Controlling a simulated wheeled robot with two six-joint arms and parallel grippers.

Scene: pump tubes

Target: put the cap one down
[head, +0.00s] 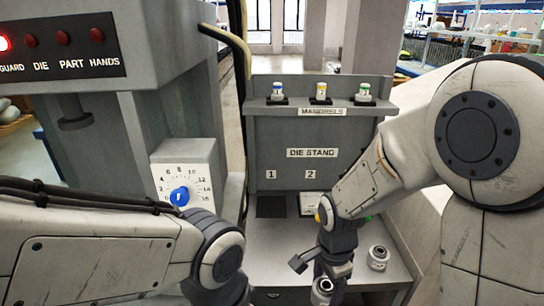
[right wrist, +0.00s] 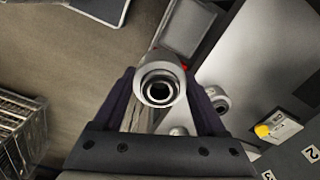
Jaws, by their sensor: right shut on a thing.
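My right gripper (head: 326,276) is low over the front of the grey die stand's table, its fingers pointing down. It is shut on a silver metal ring-shaped piece (right wrist: 160,86) with a dark bore, probably the cap. In the head view the held piece (head: 322,290) shows near the bottom edge, partly cut off. In the right wrist view it sits between the two dark fingers. I cannot tell whether it touches a surface. A similar metal piece (head: 378,258) stands on the table to the right, and also shows in the right wrist view (right wrist: 217,99). My left gripper is out of view.
The die stand (head: 275,140) has a dark square pad (head: 270,207) under label 1; my right arm partly hides the spot under label 2. A press with a blue dial (head: 180,196) is at left.

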